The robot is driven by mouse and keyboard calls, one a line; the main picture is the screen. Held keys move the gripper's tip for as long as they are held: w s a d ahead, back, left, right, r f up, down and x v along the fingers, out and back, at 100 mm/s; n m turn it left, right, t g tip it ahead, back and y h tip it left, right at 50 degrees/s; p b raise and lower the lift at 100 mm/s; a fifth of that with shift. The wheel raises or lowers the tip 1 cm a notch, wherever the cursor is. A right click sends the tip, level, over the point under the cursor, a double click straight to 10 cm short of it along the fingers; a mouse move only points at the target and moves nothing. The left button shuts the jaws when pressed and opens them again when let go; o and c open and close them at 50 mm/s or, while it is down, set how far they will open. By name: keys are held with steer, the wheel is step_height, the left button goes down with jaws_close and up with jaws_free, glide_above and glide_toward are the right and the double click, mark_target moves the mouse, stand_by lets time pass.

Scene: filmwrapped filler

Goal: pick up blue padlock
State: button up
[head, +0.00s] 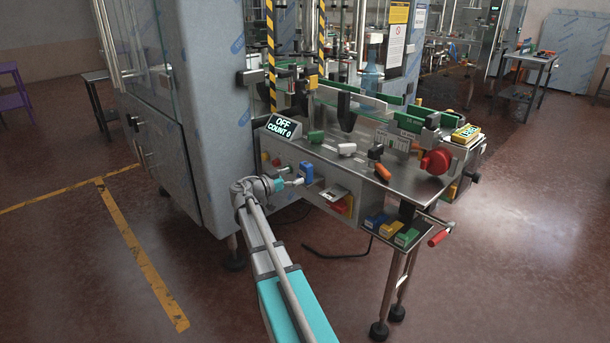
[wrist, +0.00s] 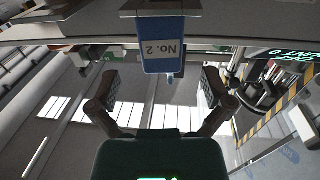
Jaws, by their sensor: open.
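The blue padlock (head: 306,172) hangs at the front panel of the machine table in the head view, just beyond my gripper (head: 293,182). In the wrist view, the blue padlock (wrist: 163,55) shows a white "No. 2" label near the top middle. My gripper (wrist: 159,86) is open and empty, with one finger on each side of the padlock's line. The padlock appears ahead of the fingertips and apart from both. Its shackle is hidden or too small to make out.
A display (head: 283,126) reads "OFF COUNT 0". Floor is clear at left.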

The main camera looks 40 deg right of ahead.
mark_target(302, 171)
steer(key=shift+d, duration=2.6)
steer(key=c, duration=1.3)
steer(key=shift+r, duration=0.25)
step_height(302, 171, up, 10)
steer(key=p, duration=1)
steer(key=shift+f, duration=0.2)
